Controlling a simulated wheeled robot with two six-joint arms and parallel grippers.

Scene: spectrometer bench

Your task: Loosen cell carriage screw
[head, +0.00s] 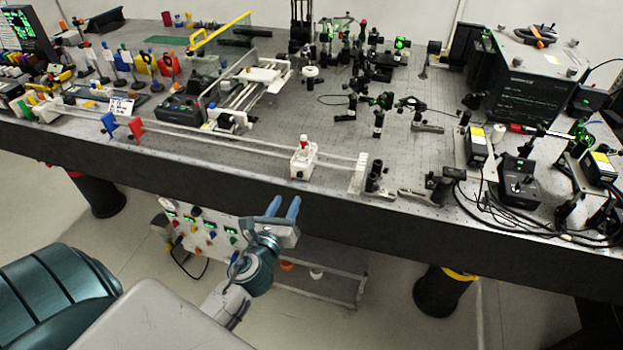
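A small white carriage (303,162) sits on the long double rail near the front edge of the bench, close to the rail's right end. A red-topped screw or knob (304,140) stands upright on top of it. My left gripper (284,207) is in front of the bench edge, just below and a little left of the carriage. Its two blue fingers point up and are apart, with nothing between them. It does not touch the carriage. My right gripper is not in the picture.
A white end block (358,173) closes the rail (220,143) on the right. Blue (108,122) and red (136,128) clips stand on the rail to the left. Optics mounts and cables crowd the right side.

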